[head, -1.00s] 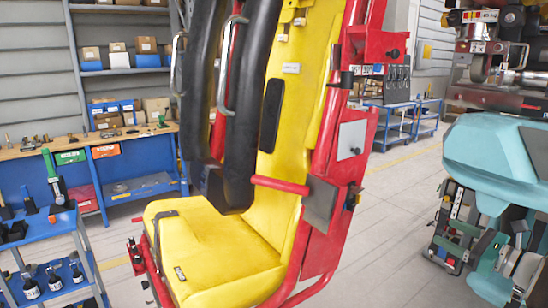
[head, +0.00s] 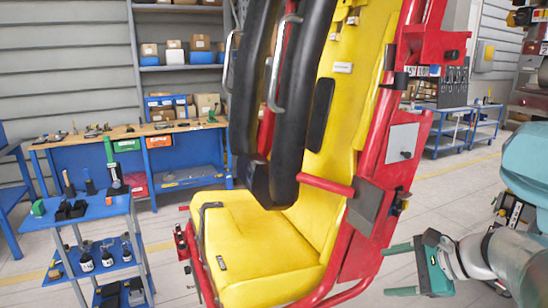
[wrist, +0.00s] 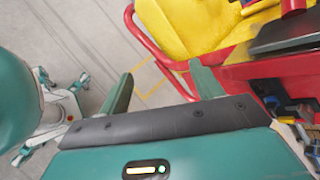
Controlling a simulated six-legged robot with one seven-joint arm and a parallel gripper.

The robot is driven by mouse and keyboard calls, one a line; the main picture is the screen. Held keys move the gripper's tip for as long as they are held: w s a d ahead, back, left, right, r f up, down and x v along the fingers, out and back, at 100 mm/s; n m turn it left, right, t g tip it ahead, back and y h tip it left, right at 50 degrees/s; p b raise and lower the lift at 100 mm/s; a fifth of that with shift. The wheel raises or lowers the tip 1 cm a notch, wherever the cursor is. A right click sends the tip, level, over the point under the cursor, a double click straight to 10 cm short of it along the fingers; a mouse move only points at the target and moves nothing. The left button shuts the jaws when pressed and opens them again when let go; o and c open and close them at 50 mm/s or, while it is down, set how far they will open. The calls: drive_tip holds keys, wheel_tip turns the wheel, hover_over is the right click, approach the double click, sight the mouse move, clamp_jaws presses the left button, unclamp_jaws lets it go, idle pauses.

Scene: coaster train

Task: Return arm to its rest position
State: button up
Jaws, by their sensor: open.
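My gripper (head: 398,270) is at the lower right of the head view, with its two green fingers apart and nothing between them. My arm's pale forearm and teal link run off the right edge of the head view. The gripper is to the right of the yellow and red coaster seat (head: 250,255). In the wrist view, the seat (wrist: 185,25) is beyond and right of the fingers; I cannot tell the exact gap.
Black padded restraints (head: 300,110) hang above the seat. A blue tool cart (head: 85,212) stands at left, before a workbench (head: 130,133) and shelves. Blue carts (head: 450,130) stand behind at right. Pale floor (head: 455,205) is open between seat and arm.

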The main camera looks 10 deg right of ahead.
drive_tip(key=s+a+f+n+g+h, duration=0.1)
drive_tip(key=s+a+f+n+h, duration=0.1)
drive_tip(key=s+a+n+h, duration=0.5)
drive_tip(key=shift+s+a+f+n+g+h, duration=0.2)
drive_tip(key=shift+s+a+n+g+h, duration=0.15)
drive_tip(key=shift+s+a+n, duration=4.25)
drive_tip(key=shift+w+d+n, duration=0.95)
drive_tip(key=shift+w+n, duration=0.15)
drive_tip(key=shift+w, duration=0.15)
